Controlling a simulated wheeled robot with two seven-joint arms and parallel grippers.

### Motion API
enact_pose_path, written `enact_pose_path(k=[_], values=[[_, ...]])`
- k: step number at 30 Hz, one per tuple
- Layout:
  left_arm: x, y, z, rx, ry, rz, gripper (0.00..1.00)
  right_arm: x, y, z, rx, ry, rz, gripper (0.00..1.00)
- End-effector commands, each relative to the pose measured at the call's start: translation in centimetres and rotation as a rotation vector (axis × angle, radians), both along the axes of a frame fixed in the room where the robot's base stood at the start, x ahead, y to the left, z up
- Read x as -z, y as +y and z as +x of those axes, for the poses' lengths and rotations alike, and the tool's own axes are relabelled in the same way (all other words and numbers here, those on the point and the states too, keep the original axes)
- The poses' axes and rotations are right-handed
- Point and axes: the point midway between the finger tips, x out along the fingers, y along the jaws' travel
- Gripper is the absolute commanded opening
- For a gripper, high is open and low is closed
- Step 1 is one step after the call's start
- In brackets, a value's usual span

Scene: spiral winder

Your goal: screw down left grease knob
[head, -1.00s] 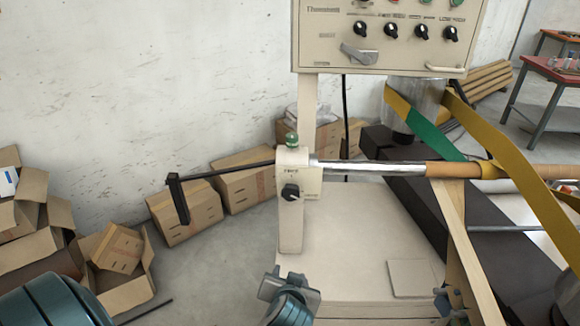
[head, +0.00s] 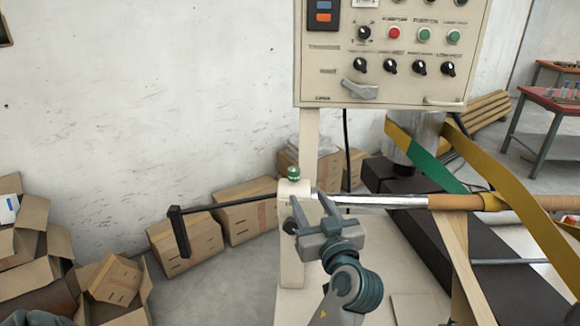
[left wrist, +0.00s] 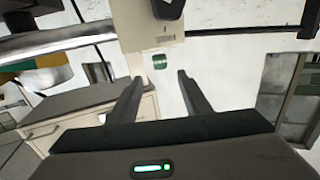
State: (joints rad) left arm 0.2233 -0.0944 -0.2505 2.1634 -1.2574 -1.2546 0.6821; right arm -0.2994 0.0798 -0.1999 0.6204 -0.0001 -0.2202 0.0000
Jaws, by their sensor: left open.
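The left grease knob (head: 293,173) is a small green knob upright on top of the cream bearing post (head: 291,262). In the left wrist view the knob (left wrist: 159,61) shows just beyond and between the fingertips, with the post (left wrist: 148,28) above it in the picture. My left gripper (head: 306,197) is open and empty, in front of the post and slightly below and right of the knob in the head view. Its open fingertips (left wrist: 160,77) point toward the knob, with a gap left. The gripper hides part of the post. My right gripper is not in view.
A steel shaft (head: 385,201) runs right from the post, and a black crank handle (head: 178,230) sticks out left. A control panel (head: 385,85) stands behind and above. Yellow-green belts (head: 418,142) cross at right. Cardboard boxes (head: 187,236) lie at left.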

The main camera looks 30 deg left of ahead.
Motion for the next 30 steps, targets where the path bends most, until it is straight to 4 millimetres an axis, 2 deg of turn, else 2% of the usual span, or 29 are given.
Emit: enact_pose_path(k=[11, 17, 30], values=[[-0.2, 1.3, 1.1, 0.001, 0.002, 0.003, 0.44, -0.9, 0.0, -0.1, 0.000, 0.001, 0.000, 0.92], [-0.4, 3.5, 3.0, 0.000, 0.004, 0.005, 0.44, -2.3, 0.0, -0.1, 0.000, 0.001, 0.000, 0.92], [-0.4, 9.5, 8.1, 0.000, 0.004, 0.003, 0.44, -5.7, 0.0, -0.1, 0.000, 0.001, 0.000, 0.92]])
